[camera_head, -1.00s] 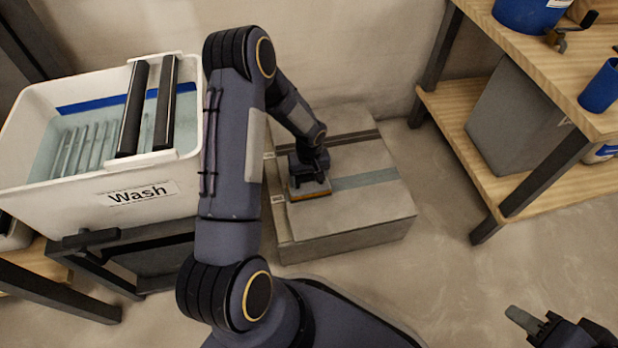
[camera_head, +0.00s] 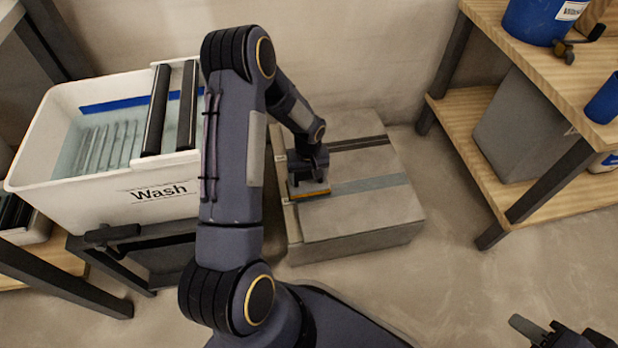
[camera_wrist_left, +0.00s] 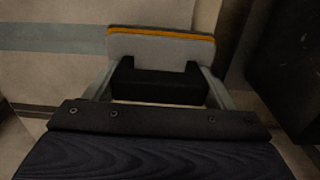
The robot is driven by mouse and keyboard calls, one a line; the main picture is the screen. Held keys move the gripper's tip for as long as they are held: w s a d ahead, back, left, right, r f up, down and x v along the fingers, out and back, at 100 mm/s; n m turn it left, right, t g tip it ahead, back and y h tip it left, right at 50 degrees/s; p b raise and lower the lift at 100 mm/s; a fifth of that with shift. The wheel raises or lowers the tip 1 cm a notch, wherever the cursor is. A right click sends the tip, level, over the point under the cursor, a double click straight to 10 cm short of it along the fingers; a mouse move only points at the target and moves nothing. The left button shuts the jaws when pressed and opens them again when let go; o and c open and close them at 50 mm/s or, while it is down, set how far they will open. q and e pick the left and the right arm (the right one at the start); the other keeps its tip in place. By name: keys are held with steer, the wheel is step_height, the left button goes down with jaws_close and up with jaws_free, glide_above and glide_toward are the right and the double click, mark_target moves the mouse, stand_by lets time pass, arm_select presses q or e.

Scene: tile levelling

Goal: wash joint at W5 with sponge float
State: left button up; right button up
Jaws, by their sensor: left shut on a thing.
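My left gripper (camera_head: 308,178) is shut on the sponge float, at the left end of the grey tiled block. The sponge float (camera_head: 312,193) shows an orange edge low against the block's top. In the left wrist view, the float (camera_wrist_left: 160,46) has a grey plate with an orange strip, and its black handle (camera_wrist_left: 158,82) sits between the fingers. The tiled block (camera_head: 375,215) has a lighter blue-grey joint (camera_head: 370,184) and a dark joint (camera_head: 355,142) across it. The W5 label is too small to read. My right gripper (camera_head: 530,330) is at the lower right, partly cut off.
A white wash tub (camera_head: 110,205) with bluish water and two black rollers (camera_head: 155,110) stands on a dark stand at the left. A wooden shelf bench (camera_head: 560,70) with a blue bucket (camera_head: 538,20) stands at the right. Floor between block and bench is clear.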

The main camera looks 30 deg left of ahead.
arm_select(q)
steer(key=shift+r+p, duration=1.45)
steer(key=shift+r, duration=0.95)
